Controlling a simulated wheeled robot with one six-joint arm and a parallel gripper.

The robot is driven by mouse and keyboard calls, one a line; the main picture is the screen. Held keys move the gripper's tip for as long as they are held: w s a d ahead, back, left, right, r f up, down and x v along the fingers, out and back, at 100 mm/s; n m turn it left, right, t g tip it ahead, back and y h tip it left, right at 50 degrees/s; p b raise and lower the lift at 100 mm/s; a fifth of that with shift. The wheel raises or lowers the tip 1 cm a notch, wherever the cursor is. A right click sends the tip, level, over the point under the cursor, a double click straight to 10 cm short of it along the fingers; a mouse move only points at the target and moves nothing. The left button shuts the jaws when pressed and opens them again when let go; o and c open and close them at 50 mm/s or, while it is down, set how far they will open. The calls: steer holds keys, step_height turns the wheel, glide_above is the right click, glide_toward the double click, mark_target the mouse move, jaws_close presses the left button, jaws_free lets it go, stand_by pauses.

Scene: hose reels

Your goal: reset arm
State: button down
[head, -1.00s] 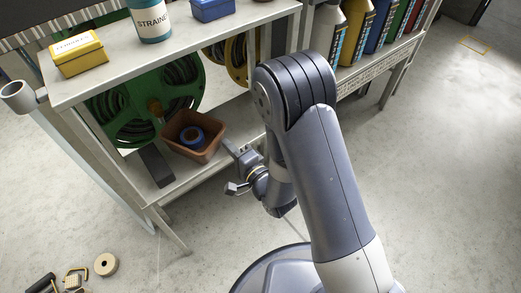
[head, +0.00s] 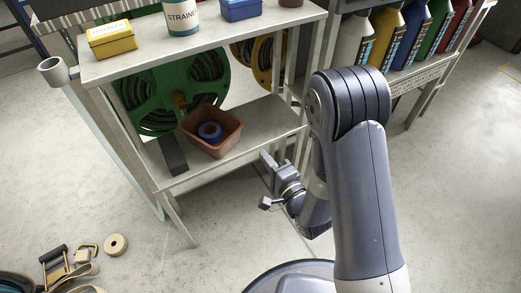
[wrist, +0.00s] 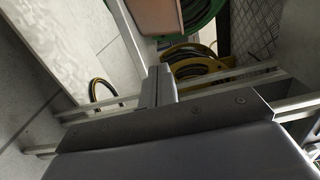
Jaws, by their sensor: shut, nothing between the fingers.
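My arm (head: 355,180) reaches up from my base and bends down toward the shelf unit. My gripper (head: 268,182) is beside the front right of the lower shelf, apart from the brown bin. In the wrist view the fingers (wrist: 158,85) are together with nothing between them. The shelf unit's frame shows behind them. In the head view the fingertips are small and partly hard to make out.
Bottles (head: 384,38) stand at the upper right. A tape roll (head: 116,245) lies on the floor. Open floor lies right.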

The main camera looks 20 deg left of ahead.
steer(key=v, duration=0.5)
steer(key=shift+s+d, duration=0.1)
steer(key=shift+d, duration=0.05)
